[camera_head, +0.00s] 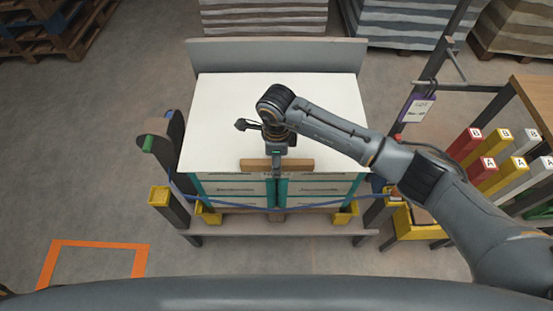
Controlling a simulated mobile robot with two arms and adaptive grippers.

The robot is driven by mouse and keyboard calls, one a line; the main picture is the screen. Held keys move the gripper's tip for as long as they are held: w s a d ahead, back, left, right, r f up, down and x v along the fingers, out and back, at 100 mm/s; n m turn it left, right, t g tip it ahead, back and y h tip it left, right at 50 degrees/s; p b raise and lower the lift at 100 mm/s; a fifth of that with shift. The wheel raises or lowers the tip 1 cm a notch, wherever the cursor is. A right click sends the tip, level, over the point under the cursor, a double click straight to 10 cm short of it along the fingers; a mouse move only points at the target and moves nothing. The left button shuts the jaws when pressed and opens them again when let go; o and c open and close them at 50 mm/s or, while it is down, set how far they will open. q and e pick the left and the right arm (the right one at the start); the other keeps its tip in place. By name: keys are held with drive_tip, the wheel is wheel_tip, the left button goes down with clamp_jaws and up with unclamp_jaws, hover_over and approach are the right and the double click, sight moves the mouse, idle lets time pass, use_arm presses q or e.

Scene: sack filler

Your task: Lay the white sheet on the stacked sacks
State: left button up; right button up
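The white sheet (225,110) lies flat and covers the top of the stacked sacks (230,188), whose pale and teal front shows below its front edge. My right gripper (278,157) comes in from the right and points down at the middle of the sheet's front edge. It is at a wooden bar (254,165) that lies along this edge. My arm hides its fingers, so I cannot tell whether they are closed on the bar. My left gripper is not in view.
A grey board (275,54) stands behind the stack. Pallets of striped sacks (265,18) are behind.

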wheel_tip(320, 180, up, 12)
idle(0.6)
idle(0.4)
